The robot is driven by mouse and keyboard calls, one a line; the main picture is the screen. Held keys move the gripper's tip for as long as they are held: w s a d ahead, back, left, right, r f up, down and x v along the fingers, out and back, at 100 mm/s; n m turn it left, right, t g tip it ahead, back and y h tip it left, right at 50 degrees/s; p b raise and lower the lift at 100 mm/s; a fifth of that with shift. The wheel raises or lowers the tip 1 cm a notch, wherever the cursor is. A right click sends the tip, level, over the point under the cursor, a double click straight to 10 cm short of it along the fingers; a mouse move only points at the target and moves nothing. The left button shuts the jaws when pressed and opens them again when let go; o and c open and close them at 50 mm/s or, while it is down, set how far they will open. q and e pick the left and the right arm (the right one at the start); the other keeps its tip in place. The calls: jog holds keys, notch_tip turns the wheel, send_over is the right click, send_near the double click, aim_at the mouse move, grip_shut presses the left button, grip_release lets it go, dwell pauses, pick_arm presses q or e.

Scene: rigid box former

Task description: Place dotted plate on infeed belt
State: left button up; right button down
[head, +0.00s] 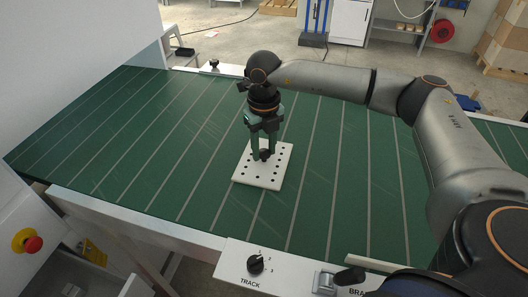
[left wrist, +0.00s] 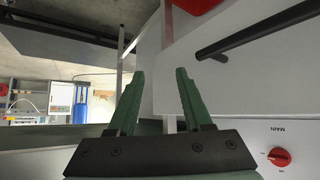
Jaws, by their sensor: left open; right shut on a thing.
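The dotted plate (head: 270,179) is a white square plate with dark holes and a dark knob in its middle. It lies flat on or just above the green infeed belt (head: 180,145), which has pale cross stripes; I cannot tell whether it touches. My right gripper (head: 264,154) points down over the plate's middle and is shut on its knob. The left gripper is not in the head view. In the left wrist view my left gripper (left wrist: 160,100) is open and empty, its green fingers apart in front of a pale machine panel.
A white front rail carries a TRACK knob (head: 256,264) and a rocker switch (head: 325,282). A red emergency button (head: 33,244) is at the left. The belt around the plate is clear. The left wrist view shows a dark bar handle (left wrist: 250,38) and a red MAIN switch (left wrist: 279,157).

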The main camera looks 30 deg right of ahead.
jog(key=shift+r, duration=0.15)
jog(key=shift+c, duration=2.2)
grip_release()
jog(key=shift+f, duration=0.2)
notch_tip(320, 180, up, 8)
jog(key=p, duration=0.6)
jog(key=shift+r, duration=0.1)
notch_tip(320, 180, up, 4)
send_over(264, 151)
jog(key=shift+s+a+r+b, duration=0.1)
jog(key=shift+b, duration=0.2)
